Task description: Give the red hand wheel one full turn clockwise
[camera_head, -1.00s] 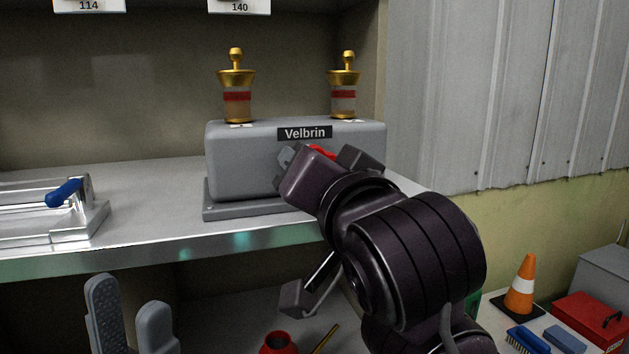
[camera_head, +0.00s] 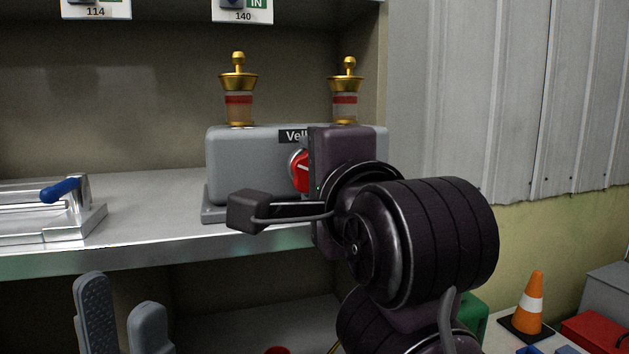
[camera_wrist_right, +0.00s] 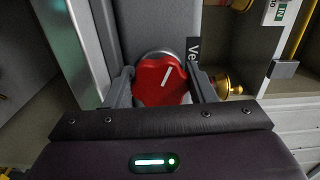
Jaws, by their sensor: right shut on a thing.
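The red hand wheel (camera_wrist_right: 155,88), with a white line on its face, sits on the front of the grey Velbrin machine (camera_head: 240,165). In the head view the red wheel (camera_head: 300,171) is mostly hidden behind my right gripper and wrist. In the right wrist view the fingers of my right gripper (camera_wrist_right: 161,88) stand on both sides of the wheel, shut on it. The white line tilts up to the right there. My left gripper (camera_head: 121,298) is low at the left in the head view, its two grey fingers apart and nothing seen between them.
Two brass-topped cups (camera_head: 238,95) stand on the machine. A clamp device with a blue handle (camera_head: 61,190) lies on the shelf (camera_head: 150,225) at left. An orange cone (camera_head: 532,305) and a red box (camera_head: 597,334) are at lower right. The shelf between clamp and machine is clear.

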